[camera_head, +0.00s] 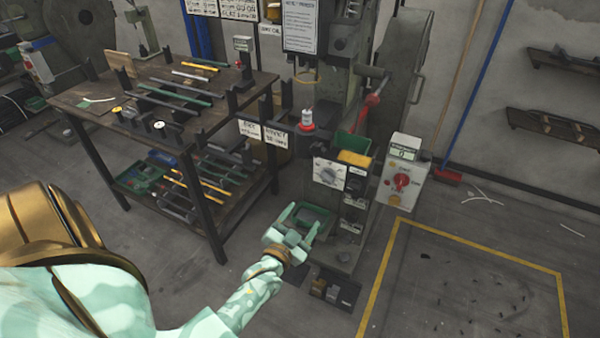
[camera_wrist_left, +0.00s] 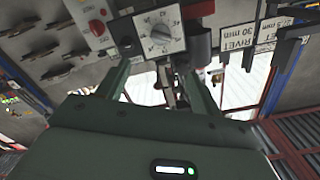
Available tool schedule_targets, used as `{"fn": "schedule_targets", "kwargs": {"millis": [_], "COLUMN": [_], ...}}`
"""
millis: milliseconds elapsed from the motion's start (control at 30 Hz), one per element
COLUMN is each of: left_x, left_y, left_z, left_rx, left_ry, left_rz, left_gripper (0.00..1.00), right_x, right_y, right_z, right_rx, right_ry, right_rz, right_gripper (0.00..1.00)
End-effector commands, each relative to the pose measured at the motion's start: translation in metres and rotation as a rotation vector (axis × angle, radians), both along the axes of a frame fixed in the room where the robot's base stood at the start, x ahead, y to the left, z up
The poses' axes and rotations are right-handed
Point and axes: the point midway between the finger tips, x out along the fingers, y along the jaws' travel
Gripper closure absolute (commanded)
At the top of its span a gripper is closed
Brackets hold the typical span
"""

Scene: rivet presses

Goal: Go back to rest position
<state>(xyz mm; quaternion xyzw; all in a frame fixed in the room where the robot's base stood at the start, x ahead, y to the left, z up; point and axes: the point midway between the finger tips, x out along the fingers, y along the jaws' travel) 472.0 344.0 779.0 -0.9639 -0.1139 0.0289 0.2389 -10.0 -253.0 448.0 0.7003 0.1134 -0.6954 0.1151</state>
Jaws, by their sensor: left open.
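My left gripper (camera_head: 298,226) is a pale green two-finger gripper, extended low in front of the rivet press (camera_head: 335,180) in the head view. It is open, with nothing visible between its fingers. In the left wrist view its two fingers (camera_wrist_left: 160,85) stand apart, with the press's white dial panel (camera_wrist_left: 160,32) beyond them. The dial panel (camera_head: 330,174) also shows in the head view, above and to the right of the gripper. My right gripper is not in view.
A dark workbench (camera_head: 165,85) with rods and tools stands to the left, with a loaded lower shelf. A control box with a red knob (camera_head: 402,180) is right of the press.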

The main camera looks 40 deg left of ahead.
Motion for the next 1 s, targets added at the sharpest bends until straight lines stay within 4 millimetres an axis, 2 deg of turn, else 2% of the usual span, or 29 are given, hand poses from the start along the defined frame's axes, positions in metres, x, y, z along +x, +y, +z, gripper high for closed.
{"fn": "schedule_targets", "kwargs": {"millis": [467,533,567,667,700,767,800,867,900,967,1000], "left_x": [0.000,-0.001,-0.004,-0.021,-0.036,-0.065,-0.089,-0.129,-0.158,-0.205,-0.239], "left_y": [0.000,-0.001,-0.003,-0.022,-0.032,-0.048,-0.059,-0.072,-0.079,-0.089,-0.093], "left_z": [-0.001,-0.013,-0.025,-0.083,-0.111,-0.156,-0.183,-0.220,-0.242,-0.271,-0.287], "left_rx": [-0.015,-0.068,-0.097,-0.203,-0.242,-0.296,-0.325,-0.359,-0.374,-0.390,-0.395], "left_ry": [0.000,0.042,0.077,0.244,0.331,0.472,0.567,0.706,0.796,0.930,1.019], "left_rz": [0.000,0.000,0.000,-0.019,-0.027,-0.038,-0.042,-0.045,-0.044,-0.041,-0.039], "left_gripper": [0.35,0.35,0.35,0.35,0.35,0.35,0.35,0.35,0.35,0.35,0.35], "right_x": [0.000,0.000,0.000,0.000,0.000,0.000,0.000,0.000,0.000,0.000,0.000], "right_y": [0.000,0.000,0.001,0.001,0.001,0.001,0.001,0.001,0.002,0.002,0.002], "right_z": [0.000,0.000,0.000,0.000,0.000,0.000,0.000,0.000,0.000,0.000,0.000], "right_rx": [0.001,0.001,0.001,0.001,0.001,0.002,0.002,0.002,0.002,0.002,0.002], "right_ry": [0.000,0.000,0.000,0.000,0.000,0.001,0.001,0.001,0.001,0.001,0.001], "right_rz": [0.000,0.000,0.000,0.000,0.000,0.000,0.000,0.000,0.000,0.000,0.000], "right_gripper": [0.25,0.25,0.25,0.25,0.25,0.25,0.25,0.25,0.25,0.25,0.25]}}
